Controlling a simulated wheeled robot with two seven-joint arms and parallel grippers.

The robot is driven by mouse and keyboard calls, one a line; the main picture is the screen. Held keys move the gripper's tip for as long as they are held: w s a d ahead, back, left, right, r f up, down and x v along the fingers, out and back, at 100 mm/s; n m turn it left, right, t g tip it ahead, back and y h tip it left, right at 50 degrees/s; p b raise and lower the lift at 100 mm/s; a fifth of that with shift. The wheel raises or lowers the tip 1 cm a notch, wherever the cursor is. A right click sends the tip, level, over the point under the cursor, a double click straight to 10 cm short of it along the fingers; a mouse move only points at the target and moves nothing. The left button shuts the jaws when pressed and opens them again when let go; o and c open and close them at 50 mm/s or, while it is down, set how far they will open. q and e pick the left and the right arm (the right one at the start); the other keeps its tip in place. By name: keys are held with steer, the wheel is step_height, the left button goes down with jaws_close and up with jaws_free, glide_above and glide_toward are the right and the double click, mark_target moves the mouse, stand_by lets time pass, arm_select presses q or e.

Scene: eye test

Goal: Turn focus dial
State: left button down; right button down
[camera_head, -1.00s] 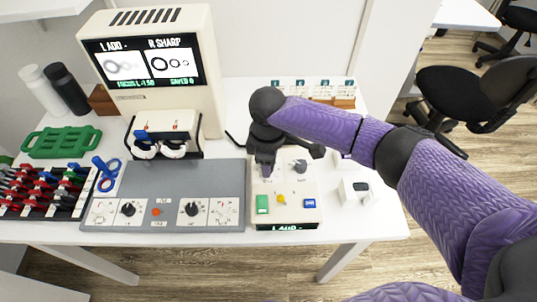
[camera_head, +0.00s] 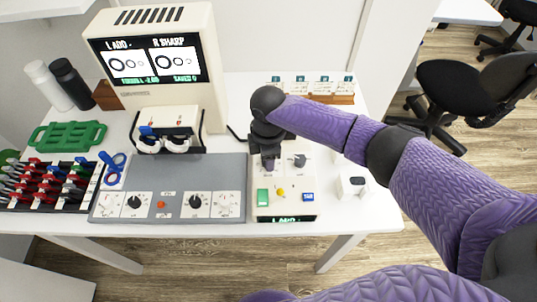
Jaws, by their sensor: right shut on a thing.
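The white control box (camera_head: 285,211) stands at the right of the table. It carries two dials at the back and green, yellow and blue buttons in front. My right gripper (camera_head: 268,165) points down at the box and is shut on its left dial, which is mostly hidden by the fingers. The right dial (camera_head: 300,161) stands free beside it. My left gripper is out of view.
A grey panel (camera_head: 172,171) with two black knobs and a red button lies left of the box. A headset-like viewer (camera_head: 168,118) stands behind it. A rack (camera_head: 43,184) of coloured pieces is far left.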

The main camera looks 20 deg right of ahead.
steer(key=shift+c, duration=1.6)
jaws_free()
step_height(320, 180, up, 10)
steer(key=p, duration=0.3)
steer(key=shift+p, duration=0.3)
